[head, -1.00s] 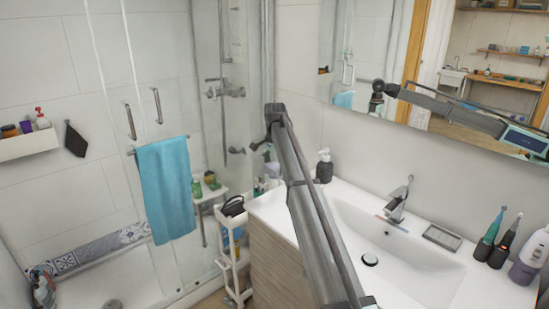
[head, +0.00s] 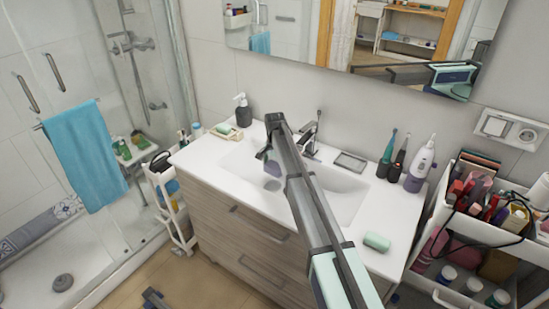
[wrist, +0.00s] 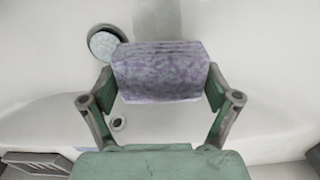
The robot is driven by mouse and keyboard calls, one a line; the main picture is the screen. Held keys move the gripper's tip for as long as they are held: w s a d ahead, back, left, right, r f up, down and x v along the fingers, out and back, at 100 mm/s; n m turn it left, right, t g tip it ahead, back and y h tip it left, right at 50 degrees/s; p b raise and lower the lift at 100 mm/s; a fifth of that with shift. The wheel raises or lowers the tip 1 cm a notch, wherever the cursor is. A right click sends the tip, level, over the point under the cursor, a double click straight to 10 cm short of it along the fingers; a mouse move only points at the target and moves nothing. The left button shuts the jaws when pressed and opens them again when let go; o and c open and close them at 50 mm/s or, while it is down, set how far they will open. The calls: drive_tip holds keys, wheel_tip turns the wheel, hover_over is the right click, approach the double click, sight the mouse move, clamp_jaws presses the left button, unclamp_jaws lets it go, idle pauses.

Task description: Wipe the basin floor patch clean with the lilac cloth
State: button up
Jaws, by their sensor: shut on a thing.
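The lilac mottled cloth (wrist: 158,66) is a folded block between the two fingers of my gripper (wrist: 160,88) in the wrist view. The gripper is shut on it. In the head view, my gripper (head: 267,156) hangs over the left part of the white basin (head: 345,196), with the cloth (head: 273,166) small below it. I cannot tell whether the cloth touches the basin floor. A round drain (wrist: 105,43) with a dark rim and pale speckled centre lies by the cloth's upper left corner in the wrist view. No patch can be told apart; the cloth hides some floor.
The tap (head: 311,137) rises at the basin's back, with a soap dish (head: 350,161) to its right. A soap dispenser (head: 243,112) stands back left. Toothbrushes (head: 387,155) stand at the right, and green soap (head: 376,241) lies at the front. A loaded cart (head: 455,262) stands right.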

drive_tip(key=shift+w+d, duration=0.3)
drive_tip(key=shift+d, duration=0.15)
drive_tip(key=shift+w+n, duration=0.1)
drive_tip(key=shift+n, duration=0.2)
drive_tip(key=shift+a+f, duration=0.2)
drive_tip(key=shift+f, duration=0.2)
drive_tip(key=shift+f+b, duration=1.15)
drive_tip(key=shift+f, duration=1.2)
drive_tip(key=shift+s+a, duration=0.6)
drive_tip(key=shift+s, duration=0.5)
drive_tip(key=shift+s+a, duration=0.55)
drive_tip(key=shift+s, duration=0.6)
drive_tip(key=shift+s+a, duration=0.6)
drive_tip(key=shift+s, duration=0.5)
drive_tip(key=shift+f+b, duration=0.3)
drive_tip(key=shift+f, duration=0.6)
